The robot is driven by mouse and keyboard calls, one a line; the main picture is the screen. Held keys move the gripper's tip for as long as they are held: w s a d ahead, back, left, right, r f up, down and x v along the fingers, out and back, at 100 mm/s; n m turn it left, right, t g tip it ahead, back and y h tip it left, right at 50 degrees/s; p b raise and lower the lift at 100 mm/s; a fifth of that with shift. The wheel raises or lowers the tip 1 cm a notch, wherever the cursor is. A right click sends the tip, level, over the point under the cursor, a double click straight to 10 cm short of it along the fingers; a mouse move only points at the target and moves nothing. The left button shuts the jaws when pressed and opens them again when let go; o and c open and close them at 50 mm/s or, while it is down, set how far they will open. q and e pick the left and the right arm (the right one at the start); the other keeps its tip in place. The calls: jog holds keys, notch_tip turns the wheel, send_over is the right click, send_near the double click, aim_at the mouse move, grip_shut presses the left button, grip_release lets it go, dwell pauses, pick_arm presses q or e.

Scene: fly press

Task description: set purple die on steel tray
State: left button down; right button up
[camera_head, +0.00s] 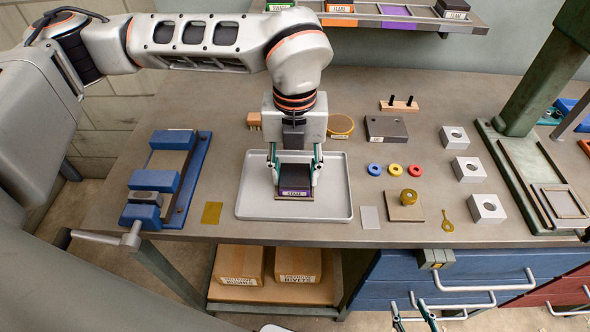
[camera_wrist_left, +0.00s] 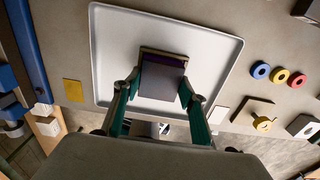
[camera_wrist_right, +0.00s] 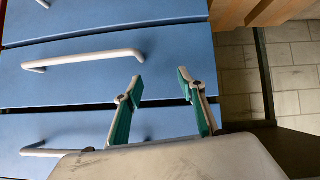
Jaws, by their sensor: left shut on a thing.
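The purple die (camera_head: 294,191) is a dark square block with a purple band and a white label on its front. My left gripper (camera_head: 295,180) is shut on it from both sides, over the steel tray (camera_head: 334,199). In the left wrist view the die (camera_wrist_left: 160,82) sits between the fingers, with the light grey tray (camera_wrist_left: 115,50) behind it. I cannot tell whether the die touches the tray floor. My right gripper (camera_wrist_right: 160,82) is open and empty in front of the blue drawers. Its fingertips show at the bottom of the head view (camera_head: 411,302).
A blue vise (camera_head: 165,180) stands left of the tray, with a brass square (camera_head: 212,212) between. To the right are coloured rings (camera_head: 395,170), a plate with a brass bushing (camera_head: 405,205), bored steel blocks (camera_head: 468,169) and the green press (camera_head: 530,120). A shelf (camera_head: 400,18) spans the back.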

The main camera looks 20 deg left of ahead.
aim_at(295, 174)
pick_arm(q)
jog(key=shift+r, duration=0.1)
jog(key=c, duration=1.1)
grip_release()
notch_tip(295, 174, up, 12)
